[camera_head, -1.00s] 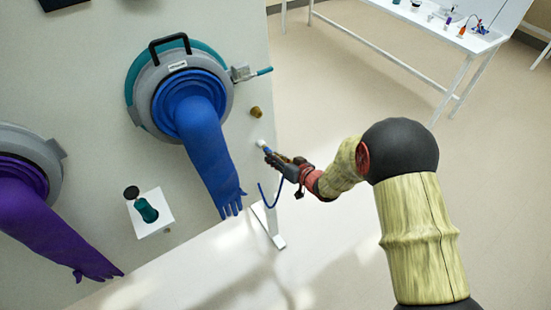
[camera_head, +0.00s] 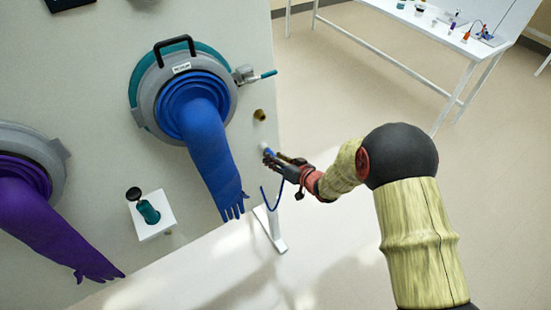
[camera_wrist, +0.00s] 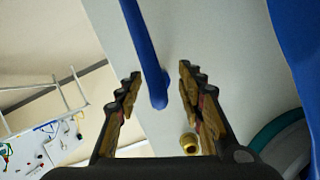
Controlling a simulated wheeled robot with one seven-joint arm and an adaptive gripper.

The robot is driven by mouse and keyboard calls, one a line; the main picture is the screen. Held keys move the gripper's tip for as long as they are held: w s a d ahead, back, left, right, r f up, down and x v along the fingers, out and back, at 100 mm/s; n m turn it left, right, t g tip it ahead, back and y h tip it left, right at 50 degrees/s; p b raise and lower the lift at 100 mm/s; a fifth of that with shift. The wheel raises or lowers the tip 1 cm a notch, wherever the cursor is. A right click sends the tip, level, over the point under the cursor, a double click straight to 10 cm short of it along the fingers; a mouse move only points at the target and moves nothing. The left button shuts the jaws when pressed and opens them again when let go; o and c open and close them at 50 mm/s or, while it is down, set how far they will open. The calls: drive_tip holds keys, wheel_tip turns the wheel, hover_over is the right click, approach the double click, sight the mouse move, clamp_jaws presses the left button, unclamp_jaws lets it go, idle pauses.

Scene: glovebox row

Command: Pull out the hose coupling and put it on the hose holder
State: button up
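The blue hose (camera_head: 268,197) hangs in a curve below my gripper (camera_head: 276,160) at the right edge of the pale panel. In the wrist view the hose (camera_wrist: 143,45) runs down between the fingers, with its rounded blue end at a pale round fitting on the panel. I cannot make out the coupling as a separate part. My gripper (camera_wrist: 160,72) is open, with a finger on each side of the blue end and gaps visible. A brass-coloured fitting (camera_head: 259,115) sits on the panel just above; it also shows in the wrist view (camera_wrist: 188,143). I cannot tell whether it is the hose holder.
A blue glove (camera_head: 205,150) hangs from a grey-teal port left of my gripper. A purple glove (camera_head: 50,225) is farther left. A small white shelf (camera_head: 155,228) holds a teal bottle (camera_head: 148,212). A white table (camera_head: 430,35) stands at the back right. The floor between is clear.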

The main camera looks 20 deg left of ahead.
drive_tip(key=v, duration=1.2)
drive_tip(key=shift+w, duration=0.1)
idle(0.4)
drive_tip(key=s+d+f+g+h, duration=0.2)
drive_tip(key=d+f+h, duration=0.6)
drive_tip(key=d, duration=0.4)
drive_tip(key=s+d+r+m+g+h, duration=0.1)
drive_tip(key=s+d+r+h, duration=0.15)
drive_tip(key=d, duration=0.55)
drive_tip(key=s+d+r+m, duration=0.2)
drive_tip(key=s+d+r, duration=0.1)
drive_tip(key=s+r, duration=0.4)
drive_tip(key=s+d+r+m, duration=0.1)
drive_tip(key=s+d+r, duration=0.2)
drive_tip(key=s+r, duration=0.4)
drive_tip(key=s+d+r+m, duration=0.2)
drive_tip(key=s+d+r, duration=0.2)
drive_tip(key=r, duration=1.2)
drive_tip(key=s+h, duration=0.1)
drive_tip(key=s, duration=0.2)
drive_tip(key=shift+s+m+t, duration=0.3)
drive_tip(key=shift+s, duration=0.1)
